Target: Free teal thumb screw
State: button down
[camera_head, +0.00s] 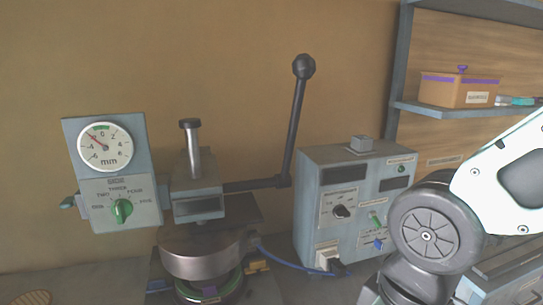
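A plate press stands left of the middle, with a round metal plate stack (205,252) at its base and a black lever (295,120) rising to a ball knob. A grey gauge box (140,190) is joined to its left side, with a round mm dial (104,147) and a green selector knob (122,210). A small teal-green piece (67,202) sticks out from the box's left edge; it looks like a thumb screw, but it is too small to be sure. My gripper is not in view; only part of my arm shows at the right.
A grey control box (352,200) with a knob, a green switch and a blue switch stands right of the press. A blue cable (290,265) runs between them. A shelf (450,112) at the right holds an orange box (457,90) with a purple lid band.

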aim_at(69, 202)
jog(key=k+j+u, duration=0.1)
jog(key=j+u, duration=0.15)
jog(key=j, duration=0.8)
jog(key=j+u, duration=0.3)
jog(key=j, duration=0.75)
jog(key=z, duration=0.6)
jog(key=k+l, duration=0.05)
